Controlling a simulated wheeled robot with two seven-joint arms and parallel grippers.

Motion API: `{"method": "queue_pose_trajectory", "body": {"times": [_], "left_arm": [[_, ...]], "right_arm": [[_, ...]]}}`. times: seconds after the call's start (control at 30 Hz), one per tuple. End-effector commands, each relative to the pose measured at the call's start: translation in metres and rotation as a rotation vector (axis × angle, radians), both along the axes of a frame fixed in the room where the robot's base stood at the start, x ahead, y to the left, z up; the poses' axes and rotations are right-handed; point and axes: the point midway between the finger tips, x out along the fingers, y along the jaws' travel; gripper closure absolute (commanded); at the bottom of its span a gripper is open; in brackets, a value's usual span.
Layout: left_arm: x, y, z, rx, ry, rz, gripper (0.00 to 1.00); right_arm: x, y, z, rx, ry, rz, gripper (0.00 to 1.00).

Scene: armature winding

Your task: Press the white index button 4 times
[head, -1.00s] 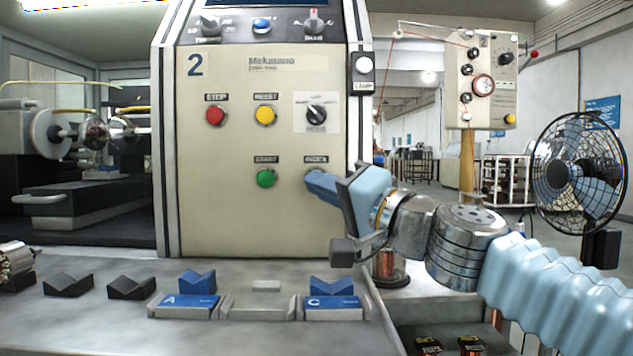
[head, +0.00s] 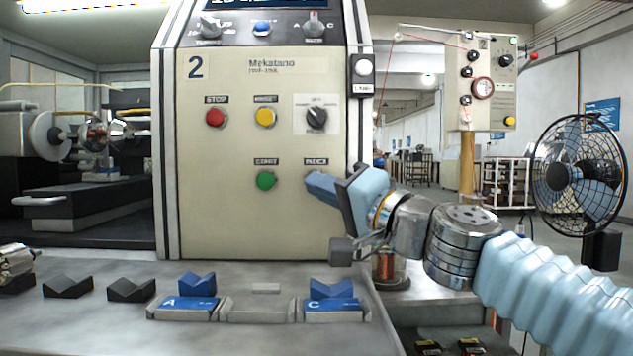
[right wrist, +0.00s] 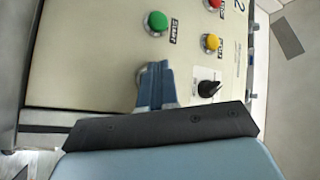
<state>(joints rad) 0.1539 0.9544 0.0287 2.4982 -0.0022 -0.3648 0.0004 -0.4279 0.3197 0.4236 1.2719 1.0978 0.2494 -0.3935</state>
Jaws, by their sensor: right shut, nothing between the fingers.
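The panel (head: 230,215) of the beige machine carries a button under the INDEX label (head: 316,161). My right gripper (head: 311,181) is shut and empty, with its blue fingertips at that button and covering most of it in the head view. In the right wrist view the closed fingertips (right wrist: 154,70) also lie over the button, and only a bit of its grey rim (right wrist: 140,74) shows beside them. I cannot tell whether the button is pressed in. My left gripper is not in view.
A green button (head: 266,180) is left of the fingertips; yellow (head: 265,117) and red (head: 216,117) buttons and a black knob (head: 316,116) are above. Blue V-blocks (head: 333,288) stand on the bench below. A fan (head: 578,172) stands at the right.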

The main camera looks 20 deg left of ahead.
Motion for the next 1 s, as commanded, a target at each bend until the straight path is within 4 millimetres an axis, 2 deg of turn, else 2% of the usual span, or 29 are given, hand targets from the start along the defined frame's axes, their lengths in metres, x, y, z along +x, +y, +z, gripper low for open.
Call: {"method": "queue_pose_trajectory", "body": {"times": [1.0], "left_arm": [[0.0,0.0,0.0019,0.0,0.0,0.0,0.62]], "right_arm": [[0.0093,0.0027,-0.0002,0.0,0.0,0.0,1.0]]}}
